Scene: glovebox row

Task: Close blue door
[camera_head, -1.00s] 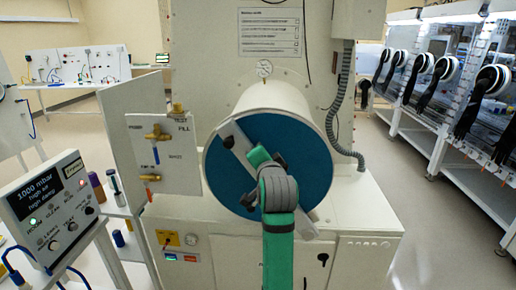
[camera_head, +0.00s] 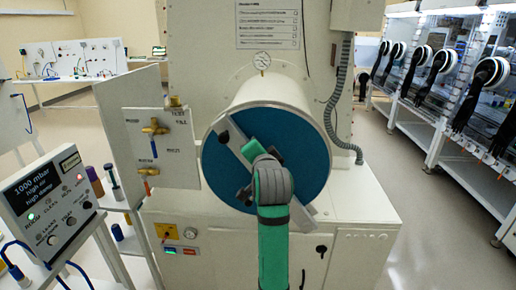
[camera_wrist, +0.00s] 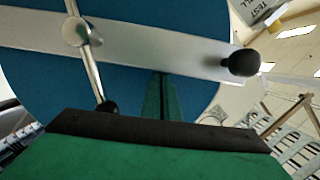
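The round blue door (camera_head: 305,150) covers the front end of the white cylindrical chamber in the middle of the head view. A grey metal bar lies diagonally across its face. The door also fills much of the wrist view (camera_wrist: 120,75), where the bar (camera_wrist: 150,47) carries a central pivot with a thin rod and a black knob (camera_wrist: 240,62) at its right end. My green and grey arm reaches up in front of the door.
A valve panel (camera_head: 180,175) stands to the left of the chamber. A control box (camera_head: 48,205) reading 1000 mbar is at the lower left. A grey hose (camera_head: 336,115) runs down on the right. Gloveboxes (camera_head: 450,75) line the far right, with open floor before them.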

